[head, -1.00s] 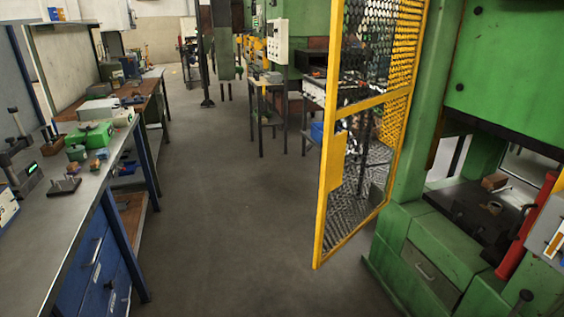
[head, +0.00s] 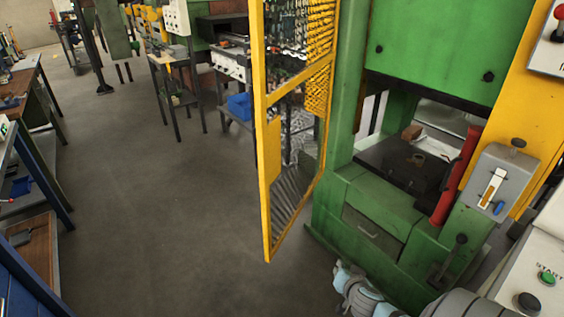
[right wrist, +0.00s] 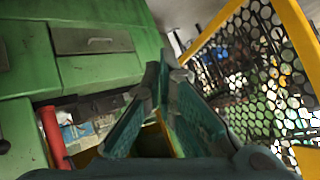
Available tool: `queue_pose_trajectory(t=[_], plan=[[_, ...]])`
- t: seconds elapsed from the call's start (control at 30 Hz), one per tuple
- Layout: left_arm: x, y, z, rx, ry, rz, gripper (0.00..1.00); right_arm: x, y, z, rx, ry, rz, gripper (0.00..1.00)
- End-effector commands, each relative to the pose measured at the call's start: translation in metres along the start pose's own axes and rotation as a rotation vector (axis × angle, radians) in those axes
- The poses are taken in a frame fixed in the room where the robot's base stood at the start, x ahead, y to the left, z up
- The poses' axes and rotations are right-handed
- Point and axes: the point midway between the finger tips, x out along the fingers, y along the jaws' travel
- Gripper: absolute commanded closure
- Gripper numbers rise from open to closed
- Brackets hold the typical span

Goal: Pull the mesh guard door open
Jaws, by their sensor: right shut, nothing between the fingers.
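The mesh guard door (head: 264,178) has a yellow frame with wire mesh and a solid yellow plate on its free edge side. In the head view it stands out at an angle from the green press (head: 345,130), with the press opening uncovered to its right. In the right wrist view the door's yellow frame and mesh (right wrist: 262,75) fill the right side. My right gripper (right wrist: 165,72) is shut and empty in that view, with its fingertips apart from the door. My right arm shows at the bottom of the head view, right of the door's lower corner. My left gripper is out of view.
A red cylinder (head: 458,175) and a grey switch box (head: 499,180) are on the press's right side. A white panel with a green START button (head: 546,278) is at the lower right. The floor (head: 165,225) left of the door is clear. Benches stand at the far left.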

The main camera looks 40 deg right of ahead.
Motion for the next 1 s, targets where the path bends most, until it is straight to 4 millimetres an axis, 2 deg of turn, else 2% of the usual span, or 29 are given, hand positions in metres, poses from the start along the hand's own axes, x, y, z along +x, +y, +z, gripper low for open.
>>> queue_pose_trajectory(t=[0.03, 0.07, 0.1, 0.13, 0.2, 0.3, 0.33, 0.43, 0.57, 0.6, 0.9, 1.0], plan=[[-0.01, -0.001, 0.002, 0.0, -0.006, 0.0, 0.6, -0.023, -0.051, -0.06, 0.166, 0.094, -0.11, 1.0], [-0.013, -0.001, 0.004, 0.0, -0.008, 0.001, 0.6, -0.039, -0.08, -0.09, 0.287, 0.14, -0.187, 1.0], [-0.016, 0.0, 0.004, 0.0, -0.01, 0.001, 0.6, -0.064, -0.115, -0.123, 0.442, 0.177, -0.294, 1.0], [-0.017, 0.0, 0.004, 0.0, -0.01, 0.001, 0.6, -0.084, -0.138, -0.144, 0.545, 0.19, -0.373, 1.0], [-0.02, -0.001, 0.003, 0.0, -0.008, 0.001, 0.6, -0.126, -0.179, -0.176, 0.744, 0.186, -0.532, 1.0], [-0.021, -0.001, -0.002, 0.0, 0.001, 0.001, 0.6, -0.165, -0.209, -0.198, 0.914, 0.149, -0.671, 1.0], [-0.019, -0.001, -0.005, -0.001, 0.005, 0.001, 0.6, -0.17, -0.213, -0.2, 0.942, 0.141, -0.692, 1.0], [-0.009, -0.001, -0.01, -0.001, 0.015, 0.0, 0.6, -0.169, -0.219, -0.203, 0.974, 0.131, -0.716, 1.0], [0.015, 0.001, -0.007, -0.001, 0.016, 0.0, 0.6, -0.15, -0.227, -0.209, 0.975, 0.133, -0.715, 1.0], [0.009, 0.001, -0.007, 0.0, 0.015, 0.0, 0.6, -0.146, -0.231, -0.215, 0.979, 0.134, -0.71, 1.0], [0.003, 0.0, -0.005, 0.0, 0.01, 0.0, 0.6, -0.098, -0.265, -0.244, 0.98, 0.131, -0.709, 1.0], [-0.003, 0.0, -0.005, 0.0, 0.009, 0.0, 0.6, -0.092, -0.282, -0.241, 0.982, 0.127, -0.709, 1.0]])
